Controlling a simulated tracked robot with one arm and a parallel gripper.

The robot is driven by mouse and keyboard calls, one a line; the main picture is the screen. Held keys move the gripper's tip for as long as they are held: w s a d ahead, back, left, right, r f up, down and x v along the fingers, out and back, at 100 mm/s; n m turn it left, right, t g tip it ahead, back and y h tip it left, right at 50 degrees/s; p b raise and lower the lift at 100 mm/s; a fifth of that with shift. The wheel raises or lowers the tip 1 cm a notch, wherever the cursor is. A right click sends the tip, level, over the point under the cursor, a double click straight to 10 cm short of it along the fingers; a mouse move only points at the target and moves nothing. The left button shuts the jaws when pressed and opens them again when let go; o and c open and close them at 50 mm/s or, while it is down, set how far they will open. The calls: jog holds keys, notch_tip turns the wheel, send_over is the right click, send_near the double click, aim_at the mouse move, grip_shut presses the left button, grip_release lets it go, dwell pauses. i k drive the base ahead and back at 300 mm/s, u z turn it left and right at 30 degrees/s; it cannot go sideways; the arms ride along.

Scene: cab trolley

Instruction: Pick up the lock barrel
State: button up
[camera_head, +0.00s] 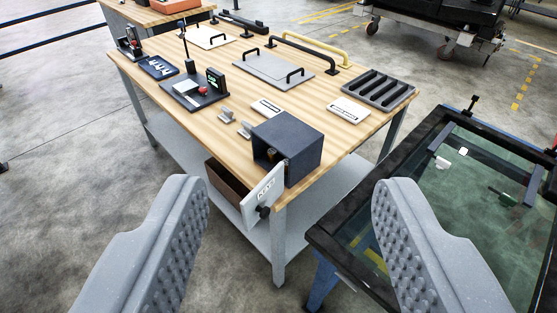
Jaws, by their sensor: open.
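My gripper (292,192) is open and empty, with its two grey ribbed fingers wide apart in the foreground. It is in front of and above the near end of a wooden-topped workbench (180,58). I cannot tell for sure which part is the lock barrel. Two small grey metal pieces (227,115) lie on the bench top, left of a dark open-fronted box (300,141). The box's light door (263,196) hangs open past the bench edge and carries a black knob (264,211). Small brownish parts show in the box's shadowed opening.
A black-framed glass panel (335,235) on a blue stand is close on the right. The bench also holds a slotted dark tray (379,88), white labels (348,110), a grey plate with handles (273,70) and a dark stand (193,91). Floor is clear at left.

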aim_at(272, 153)
jog(key=u, duration=0.05)
jog(key=k, duration=0.5)
jog(key=u, duration=1.55)
jog(key=i, duration=2.1)
jog(key=z, duration=1.95)
